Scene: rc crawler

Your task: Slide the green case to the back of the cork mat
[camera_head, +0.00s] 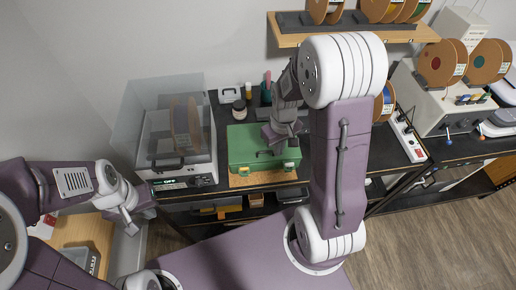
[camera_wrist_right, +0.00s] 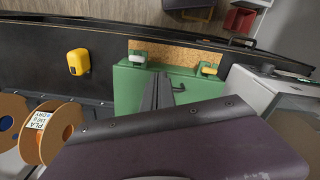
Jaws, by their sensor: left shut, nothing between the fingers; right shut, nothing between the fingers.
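A strip of the cork mat (camera_head: 262,178) shows bare along the case's front side; the rest is hidden under the case. In the right wrist view the case (camera_wrist_right: 128,92) lies below the bare cork strip (camera_wrist_right: 180,53). My right gripper (camera_head: 274,146) is shut and empty, over the right part of the case; its fingers (camera_wrist_right: 157,88) overlap the case in the wrist view, and contact cannot be told. My left gripper (camera_head: 130,222) is shut and empty, low at the left, away from the bench.
A clear-lidded machine (camera_head: 175,145) stands left of the case. Small bottles (camera_head: 239,110) stand behind it. A yellow object (camera_wrist_right: 78,62) lies on the bench beside the case. A shelf (camera_head: 290,40) with spools hangs above. My right arm hides bench to the right.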

